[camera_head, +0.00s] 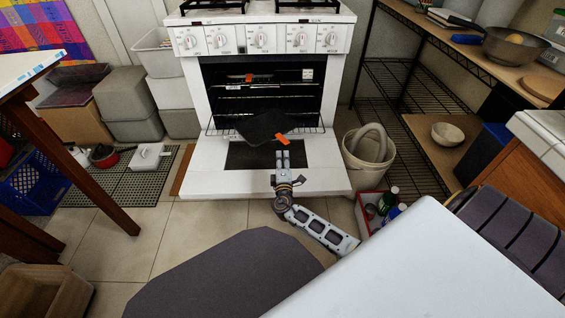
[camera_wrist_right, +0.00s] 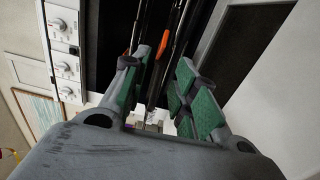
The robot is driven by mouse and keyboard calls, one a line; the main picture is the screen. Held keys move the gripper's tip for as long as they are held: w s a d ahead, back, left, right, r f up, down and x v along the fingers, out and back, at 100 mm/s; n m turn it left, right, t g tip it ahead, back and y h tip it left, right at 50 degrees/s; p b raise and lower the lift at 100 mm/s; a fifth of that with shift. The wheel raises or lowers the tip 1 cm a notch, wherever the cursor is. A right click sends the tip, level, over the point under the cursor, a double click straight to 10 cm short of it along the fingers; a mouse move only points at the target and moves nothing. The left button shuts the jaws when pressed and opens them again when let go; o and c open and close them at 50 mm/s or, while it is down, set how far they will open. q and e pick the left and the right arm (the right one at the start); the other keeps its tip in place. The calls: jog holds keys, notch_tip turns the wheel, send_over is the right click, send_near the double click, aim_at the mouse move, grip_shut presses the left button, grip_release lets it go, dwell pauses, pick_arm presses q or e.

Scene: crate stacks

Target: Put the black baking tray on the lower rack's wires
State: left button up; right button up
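The black baking tray (camera_head: 262,126) is askew at the mouth of the open white oven, over the front of the lower rack (camera_head: 312,131). I cannot tell whether it rests on the wires. An orange piece (camera_head: 282,138) shows at its near right edge. My right gripper (camera_head: 283,157) is just in front of that edge, above the lowered oven door (camera_head: 220,180). In the right wrist view its green-padded fingers (camera_wrist_right: 163,62) stand apart, with dark thin edges seen between and beyond them. Contact with the tray is unclear. My left gripper is not in view.
An upper rack (camera_head: 240,96) with another orange mark is inside the oven. A white bucket (camera_head: 364,158) and a red box of bottles (camera_head: 372,207) stand right of the door. Wire shelves are at the right, grey crates (camera_head: 128,98) at the left.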

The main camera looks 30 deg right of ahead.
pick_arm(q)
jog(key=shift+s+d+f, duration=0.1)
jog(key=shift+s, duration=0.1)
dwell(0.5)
pick_arm(e)
jog(key=s+a+f+m+g+y, duration=0.35)
jog(key=s+a+f, duration=0.2)
jog(key=s, duration=0.25)
jog(key=s+a+f+m+g+y, duration=0.25)
jog(key=s+a+f+g, duration=0.2)
jog(key=s+f, duration=0.3)
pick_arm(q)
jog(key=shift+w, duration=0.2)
pick_arm(e)
jog(key=s+a+r+m+y, duration=0.2)
jog(key=s+a+y, duration=0.1)
jog(key=s+a, duration=0.3)
jog(key=s+a+r+m+g+y, duration=0.1)
jog(key=s+a+r+m+y, duration=0.1)
jog(key=s+a+y, duration=0.2)
jog(key=s+a, duration=0.3)
jog(key=a, duration=0.2)
jog(key=shift+a+r, duration=0.15)
jog(key=shift+r, duration=0.25)
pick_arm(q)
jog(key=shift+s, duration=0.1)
